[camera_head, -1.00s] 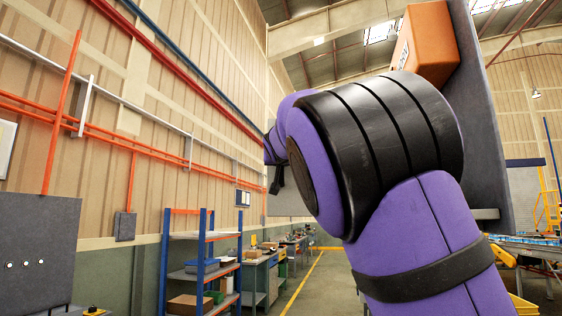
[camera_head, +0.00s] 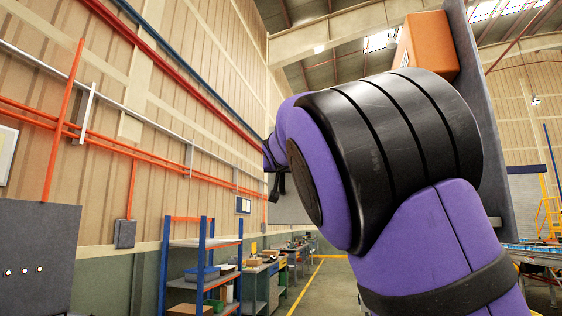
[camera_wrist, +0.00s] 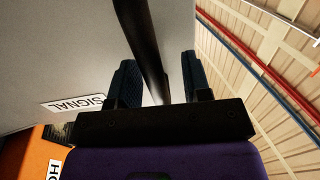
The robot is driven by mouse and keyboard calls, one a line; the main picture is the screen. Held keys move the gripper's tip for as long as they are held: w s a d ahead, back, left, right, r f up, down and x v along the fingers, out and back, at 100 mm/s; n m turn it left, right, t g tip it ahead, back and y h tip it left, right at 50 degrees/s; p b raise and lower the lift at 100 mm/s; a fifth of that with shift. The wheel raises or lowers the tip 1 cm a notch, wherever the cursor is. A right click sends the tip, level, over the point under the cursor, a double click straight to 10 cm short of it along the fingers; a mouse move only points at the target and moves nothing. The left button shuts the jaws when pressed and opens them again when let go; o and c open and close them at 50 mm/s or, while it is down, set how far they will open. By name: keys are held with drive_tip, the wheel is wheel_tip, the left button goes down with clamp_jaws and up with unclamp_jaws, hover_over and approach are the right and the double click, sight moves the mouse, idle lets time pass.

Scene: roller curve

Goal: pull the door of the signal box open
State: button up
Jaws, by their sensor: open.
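In the wrist view the signal box shows as a broad pale grey face (camera_wrist: 60,50) with a white "SIGNAL" label (camera_wrist: 75,103). A dark bar (camera_wrist: 145,40), which looks like the door's handle, stands out across the picture's middle. My gripper (camera_wrist: 158,80) is open, with one blue-grey finger on each side of the bar. I cannot tell whether either finger touches it. In the head view a grey panel (camera_head: 490,130) shows behind my purple arm, which hides the gripper, the handle and most of the box.
An orange box (camera_head: 430,45) is fixed to the grey panel; it also shows in the wrist view (camera_wrist: 35,155). A blue shelf rack (camera_head: 203,265) and workbenches (camera_head: 265,280) line the left wall. The floor aisle with a yellow line (camera_head: 308,285) looks clear.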

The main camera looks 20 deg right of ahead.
drive_tip(key=v, duration=0.9)
idle(0.4)
idle(0.5)
